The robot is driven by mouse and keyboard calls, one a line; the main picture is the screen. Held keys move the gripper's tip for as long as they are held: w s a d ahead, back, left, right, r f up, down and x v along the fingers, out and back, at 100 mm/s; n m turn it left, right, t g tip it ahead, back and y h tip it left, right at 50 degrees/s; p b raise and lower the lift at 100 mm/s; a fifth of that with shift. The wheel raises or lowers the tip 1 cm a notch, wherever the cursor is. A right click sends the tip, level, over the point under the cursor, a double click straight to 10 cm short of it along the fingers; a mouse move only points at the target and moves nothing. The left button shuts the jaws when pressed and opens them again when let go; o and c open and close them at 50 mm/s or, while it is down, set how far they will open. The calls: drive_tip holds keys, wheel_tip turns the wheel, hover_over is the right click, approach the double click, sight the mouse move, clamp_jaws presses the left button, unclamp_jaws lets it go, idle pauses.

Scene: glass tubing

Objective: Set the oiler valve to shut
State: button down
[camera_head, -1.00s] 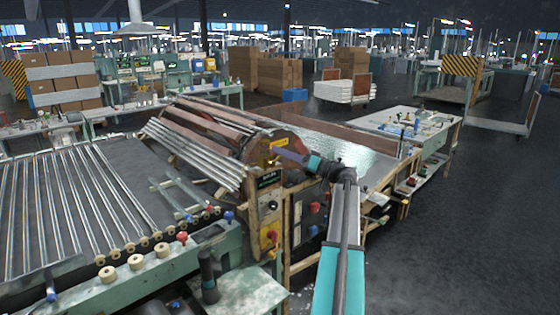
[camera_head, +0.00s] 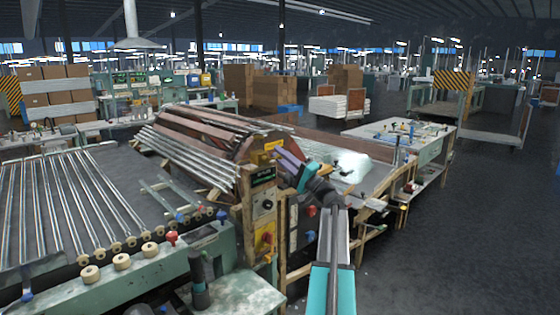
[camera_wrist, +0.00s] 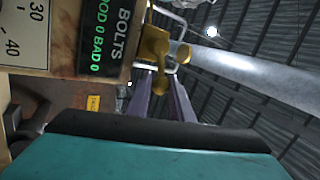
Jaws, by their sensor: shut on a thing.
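The oiler valve (camera_wrist: 155,48) shows in the wrist view as a small brass-yellow fitting beside the corner of a wooden panel. My gripper (camera_wrist: 165,72) reaches up to it with two purple-grey fingers, shut on its brass handle. In the head view my gripper (camera_head: 284,160) is at the top of the wooden control post, by the yellow part. The fingers hide most of the valve there, and I cannot read its position.
A black "BOLTS" counter sign (camera_wrist: 115,35) and a numbered dial (camera_wrist: 25,30) sit close beside the fingers. In the head view a drum with glass tubes (camera_head: 190,150) stands left of my gripper. The floor (camera_head: 480,230) at right is clear.

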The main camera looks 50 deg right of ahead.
drive_tip(key=shift+d+f+m+h+b, duration=0.1)
drive_tip(key=shift+f+m+h+b, duration=0.15)
drive_tip(key=shift+m+h, duration=0.4)
drive_tip(key=shift+d+f+m+h+b, duration=0.1)
drive_tip(key=shift+f+m+h+b, duration=0.2)
drive_tip(key=shift+m, duration=0.65)
drive_tip(key=shift+r, duration=0.1)
drive_tip(key=c, duration=1.6)
unclamp_jaws()
drive_tip(key=shift+o, duration=0.2)
drive_tip(key=shift+a, duration=0.1)
drive_tip(key=shift+r+n, duration=0.15)
drive_tip(key=shift+n, duration=0.15)
